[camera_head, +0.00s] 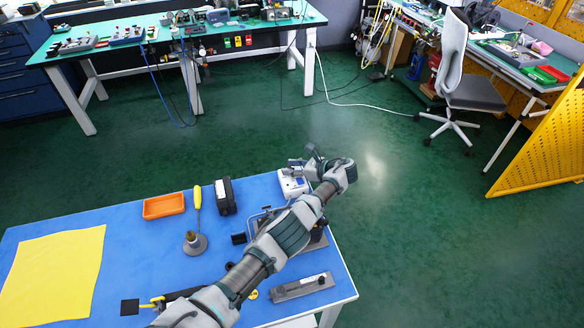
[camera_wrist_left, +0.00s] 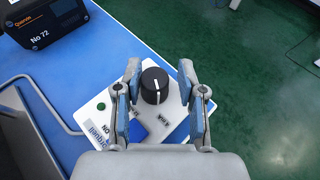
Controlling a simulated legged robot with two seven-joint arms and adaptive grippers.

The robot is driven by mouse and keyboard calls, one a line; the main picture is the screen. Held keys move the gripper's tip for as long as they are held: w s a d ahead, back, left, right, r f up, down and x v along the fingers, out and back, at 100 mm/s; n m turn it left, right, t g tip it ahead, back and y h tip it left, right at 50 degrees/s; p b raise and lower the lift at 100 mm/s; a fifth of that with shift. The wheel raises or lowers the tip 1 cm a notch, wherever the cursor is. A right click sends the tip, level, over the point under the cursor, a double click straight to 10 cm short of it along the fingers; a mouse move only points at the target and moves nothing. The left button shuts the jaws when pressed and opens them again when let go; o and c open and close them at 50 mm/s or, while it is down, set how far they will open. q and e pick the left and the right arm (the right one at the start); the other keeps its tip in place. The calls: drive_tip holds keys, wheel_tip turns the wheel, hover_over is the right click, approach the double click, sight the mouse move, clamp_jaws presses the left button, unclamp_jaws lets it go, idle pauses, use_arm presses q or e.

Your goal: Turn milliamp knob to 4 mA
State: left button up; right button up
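The milliamp device (camera_head: 292,184) is a white box near the far right edge of the blue table. In the left wrist view its white face (camera_wrist_left: 104,131) shows a black knob (camera_wrist_left: 154,86) with a white pointer line, a green dot and a blue patch. My left gripper (camera_head: 318,160) is over the device in the head view. In the left wrist view my left gripper (camera_wrist_left: 163,88) is open, with one finger on each side of the knob and gaps visible. The scale marks around the knob are too small to read. My right gripper is not seen.
A black case marked "No 72" (camera_wrist_left: 45,22) stands left of the device. The blue table (camera_head: 140,245) also holds an orange tray (camera_head: 164,206), a yellow cloth (camera_head: 52,278) and a grey metal block (camera_head: 302,287). Green floor lies beyond the table edge.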

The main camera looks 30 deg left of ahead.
sight(292, 166)
use_arm(q)
wheel_tip(292, 166, up, 10)
drive_tip(key=shift+f, duration=0.1)
idle(0.5)
drive_tip(key=shift+w, duration=0.1)
idle(0.3)
